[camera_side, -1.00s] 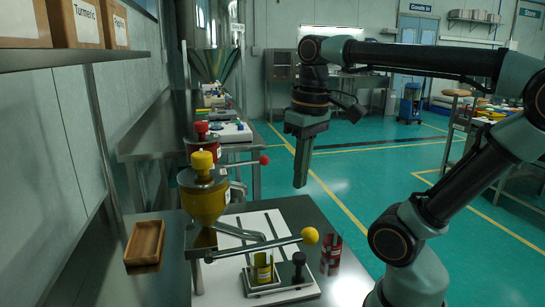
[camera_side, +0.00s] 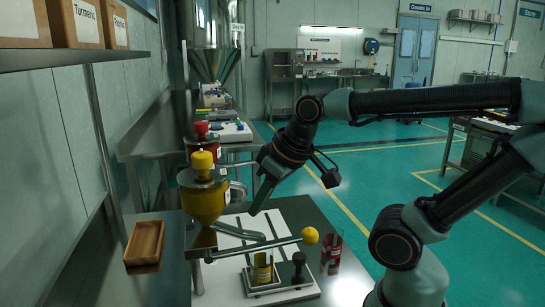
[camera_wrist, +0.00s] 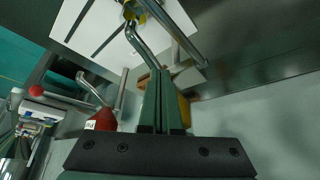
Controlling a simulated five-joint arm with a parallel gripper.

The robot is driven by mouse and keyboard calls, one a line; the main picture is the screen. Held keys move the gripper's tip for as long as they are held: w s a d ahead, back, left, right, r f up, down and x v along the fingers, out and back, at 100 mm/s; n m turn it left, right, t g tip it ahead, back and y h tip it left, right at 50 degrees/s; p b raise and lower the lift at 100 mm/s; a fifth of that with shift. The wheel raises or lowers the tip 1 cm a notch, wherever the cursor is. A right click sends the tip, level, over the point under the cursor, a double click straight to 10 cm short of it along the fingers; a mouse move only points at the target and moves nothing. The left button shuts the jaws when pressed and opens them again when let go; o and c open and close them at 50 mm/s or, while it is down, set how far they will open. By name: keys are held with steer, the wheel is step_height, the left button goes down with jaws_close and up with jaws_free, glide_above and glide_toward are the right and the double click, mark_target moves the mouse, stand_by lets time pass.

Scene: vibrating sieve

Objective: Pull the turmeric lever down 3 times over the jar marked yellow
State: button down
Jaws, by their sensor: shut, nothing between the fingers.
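The turmeric dispenser is the yellow hopper (camera_side: 206,203) with a yellow cap, at the left of the bench in the side view. Its lever (camera_side: 265,246) is a grey bar rising slightly to a yellow ball knob (camera_side: 310,236) at the right end. The jar marked yellow (camera_side: 262,267) stands upright in a holder below the lever. My gripper (camera_side: 254,212) is shut and empty, slanting down beside the hopper, above and left of the knob. In the wrist view its shut fingers (camera_wrist: 161,75) partly hide the yellow hopper (camera_wrist: 185,108); the grey spout (camera_wrist: 145,42) passes just beyond their tips.
A red-marked jar (camera_side: 332,250) stands right of the knob. A dark stamp-like object (camera_side: 299,264) stands next to the yellow jar. A wooden tray (camera_side: 146,243) lies at left. A red hopper (camera_side: 201,138) stands behind, its red knob (camera_wrist: 36,90) visible in the wrist view.

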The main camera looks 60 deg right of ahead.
step_height(320, 180, up, 10)
steer(key=m+g, duration=0.8)
steer(key=m, duration=1.9)
glide_above(309, 228)
steer(key=w, duration=0.3)
steer(key=shift+w+d+r+y, duration=0.15)
steer(key=shift+d+r+y, duration=0.05)
steer(key=shift+d+y, duration=0.15)
steer(key=x, duration=1.4)
steer(key=shift+w+d, duration=0.1)
steer(key=shift+d, duration=0.05)
steer(key=shift+f, duration=0.1)
